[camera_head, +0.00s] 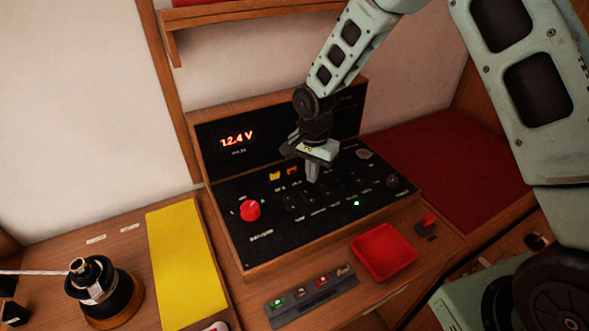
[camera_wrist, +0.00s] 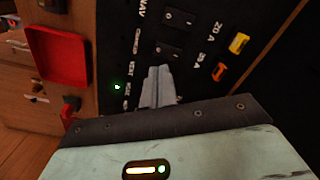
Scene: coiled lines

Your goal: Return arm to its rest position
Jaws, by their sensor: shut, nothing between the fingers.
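My gripper (camera_head: 313,173) is over the black switch panel (camera_head: 284,228) in the head view, fingers pointing down at it. The fingers are shut together with nothing between them. In the wrist view my gripper (camera_wrist: 158,72) shows as a closed pair in front of the panel's rocker switches (camera_wrist: 168,50). I cannot tell whether the fingertips touch the panel. My arm (camera_head: 350,48) reaches in from the upper right, bent down to the panel. A small green light (camera_head: 356,203) glows on the panel, and the display (camera_head: 237,138) reads 12.4 V.
A red knob (camera_head: 250,210) sits on the panel's left. A red tray (camera_head: 384,252) and a grey strip with small coloured parts (camera_head: 311,296) lie in front. A winch (camera_head: 102,290) and yellow mat (camera_head: 186,262) are left. A wooden shelf (camera_head: 250,14) is above. A dark red mat (camera_head: 440,165) lies right.

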